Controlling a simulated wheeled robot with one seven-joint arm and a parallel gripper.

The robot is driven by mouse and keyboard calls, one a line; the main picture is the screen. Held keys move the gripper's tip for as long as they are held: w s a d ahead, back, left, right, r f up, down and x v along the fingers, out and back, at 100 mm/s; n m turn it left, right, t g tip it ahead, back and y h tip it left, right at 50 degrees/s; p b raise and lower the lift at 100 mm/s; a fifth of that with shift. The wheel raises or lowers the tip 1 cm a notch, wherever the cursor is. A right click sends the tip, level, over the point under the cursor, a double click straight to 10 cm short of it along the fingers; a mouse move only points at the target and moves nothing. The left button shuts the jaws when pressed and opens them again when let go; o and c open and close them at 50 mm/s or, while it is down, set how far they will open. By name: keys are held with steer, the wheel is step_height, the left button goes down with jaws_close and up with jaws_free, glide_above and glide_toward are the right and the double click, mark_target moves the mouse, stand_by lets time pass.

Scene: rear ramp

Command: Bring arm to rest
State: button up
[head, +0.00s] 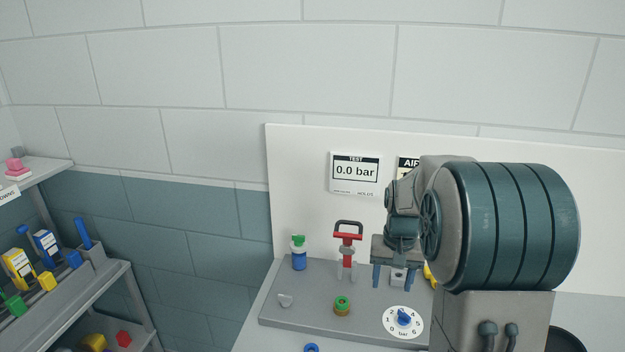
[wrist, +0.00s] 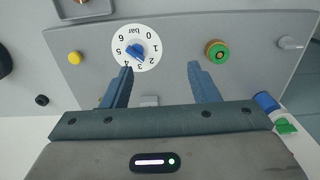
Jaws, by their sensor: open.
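My gripper (head: 396,280) hangs in front of the back panel in the head view, its two blue fingers pointing down and spread apart. It is open, and nothing is held between the fingers. In the wrist view my gripper (wrist: 160,70) shows both fingers over the grey bench plate (wrist: 185,30). The left fingertip there overlaps the lower edge of the white dial (wrist: 148,60) with its blue knob. My arm hides the right part of the bench in the head view.
A display (head: 355,172) reads 0.0 bar. Shelves with coloured items (head: 45,243) stand at left. The space above the bench's left is clear.

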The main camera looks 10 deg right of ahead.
steer(key=s+a+r+n+t, duration=0.1)
steer(key=s+a, duration=0.2)
steer(key=s, duration=0.4)
steer(key=s+a+r+n+t, duration=0.1)
steer(key=s+a+r, duration=0.1)
steer(key=s, duration=0.5)
steer(key=s+a+r+n+t, duration=0.1)
steer(key=s+a+r, duration=0.1)
steer(key=s+a, duration=0.2)
steer(key=s, duration=0.3)
steer(key=shift+a+r+n, duration=0.2)
steer(key=shift+r+n, duration=0.05)
steer(key=shift+n, duration=0.05)
